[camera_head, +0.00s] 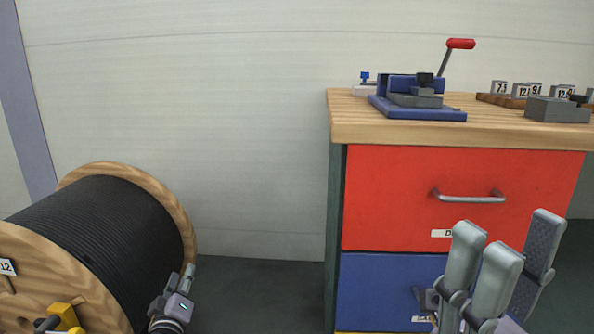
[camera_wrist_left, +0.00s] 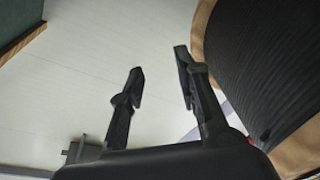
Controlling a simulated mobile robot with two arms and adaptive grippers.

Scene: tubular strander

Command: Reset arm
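My left gripper (camera_head: 186,278) is low in the head view, just right of the cable spool (camera_head: 105,235), with floor and wall behind it. In the left wrist view its two dark fingers (camera_wrist_left: 161,62) stand apart with nothing between them, so it is open. My right gripper (camera_head: 517,240) is at the lower right of the head view, in front of the drawer cabinet. Its grey fingers stand upright and apart, and no object shows between them. The lower part of each arm is cut off by the frame edge.
The spool, wound with black cable, also fills the right of the left wrist view (camera_wrist_left: 265,60). The cabinet has a red drawer (camera_head: 390,195), a blue drawer (camera_head: 375,290) and a wooden top (camera_head: 350,125) holding a blue press (camera_head: 420,112) and numbered blocks (camera_head: 522,92). Floor between spool and cabinet is clear.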

